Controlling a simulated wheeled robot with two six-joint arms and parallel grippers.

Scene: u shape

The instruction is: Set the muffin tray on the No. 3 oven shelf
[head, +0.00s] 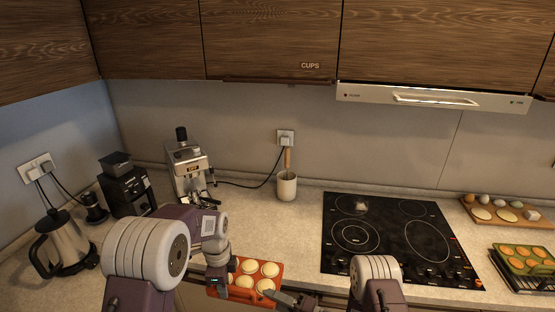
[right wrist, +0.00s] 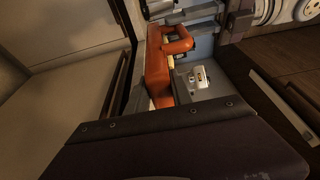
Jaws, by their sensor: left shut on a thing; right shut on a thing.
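The muffin tray (head: 259,290) is orange and holds several pale rounds in its cups. It is in the lower middle of the head view, in front of the counter edge. My left gripper (head: 217,270) is shut on its left end. My right gripper (head: 283,297) is shut on its right side. In the right wrist view the tray (right wrist: 157,75) shows nearly edge-on, with a looped orange handle by the grey gripper parts. The No. 3 oven shelf cannot be made out.
A black cooktop (head: 390,235) lies on the counter (head: 290,225). A green tray of orange rounds (head: 527,259) sits on a rack at right, below a wooden board (head: 512,223). A coffee machine (head: 187,170), grinder (head: 127,187) and kettle (head: 66,243) stand at left.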

